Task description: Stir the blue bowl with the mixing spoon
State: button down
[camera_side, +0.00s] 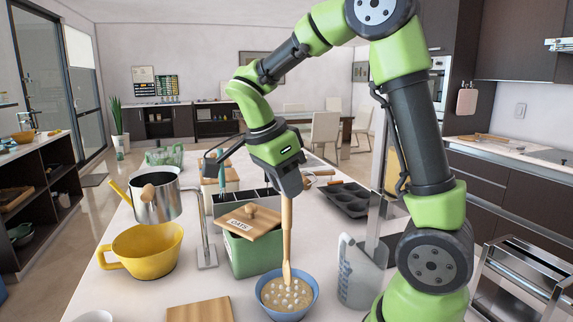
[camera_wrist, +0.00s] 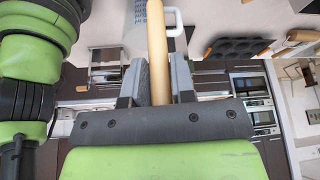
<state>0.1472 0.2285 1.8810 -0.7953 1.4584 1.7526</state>
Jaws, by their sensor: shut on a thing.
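The blue bowl (camera_side: 287,311) stands on the white counter near the front, with a tan mixture and several white lumps in it. The wooden mixing spoon (camera_side: 287,232) is close to upright, with its lower end in the bowl at the mixture. My gripper (camera_side: 286,192) is above the bowl and shut on the spoon's upper handle. In the wrist view, the spoon handle (camera_wrist: 157,50) stands between my two grey fingers (camera_wrist: 160,85). The bowl cannot be made out in the wrist view.
A green box (camera_side: 248,255) with a wooden OATS lid (camera_side: 245,225) is close left of the bowl. A clear measuring jug (camera_side: 358,275) stands close right. A yellow bowl (camera_side: 146,252), a metal pot (camera_side: 158,200), a wooden board (camera_side: 200,309) and a dark muffin tin (camera_side: 348,198) are around.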

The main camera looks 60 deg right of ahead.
aim_at(282, 202)
jog(key=shift+f, duration=2.85)
